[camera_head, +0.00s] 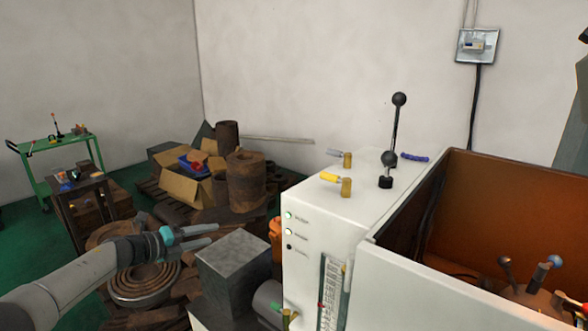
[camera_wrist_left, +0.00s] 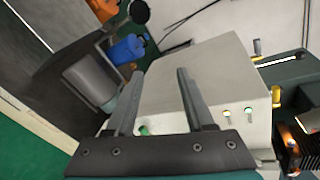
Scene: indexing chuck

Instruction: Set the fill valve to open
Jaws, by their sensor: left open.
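A white cabinet (camera_head: 315,240) stands right of centre. On its top are a yellow-handled valve (camera_head: 330,178) and, behind it, a valve with a grey-blue handle (camera_head: 338,153). A green-handled valve (camera_head: 284,318) shows low at the cabinet's left front, cut by the frame edge. I cannot read which one is the fill valve. My left gripper (camera_head: 214,236) is open and empty, left of the cabinet and apart from it. In the left wrist view its two fingers (camera_wrist_left: 162,74) stand apart in front of a pale cabinet surface (camera_wrist_left: 232,70).
A grey block (camera_head: 235,265) lies just below and right of the gripper. A tall black ball-topped lever (camera_head: 398,120) stands on the cabinet. An open orange-lined bin (camera_head: 500,195) is at right. Rusty cylinders (camera_head: 246,180) and boxes crowd the floor behind.

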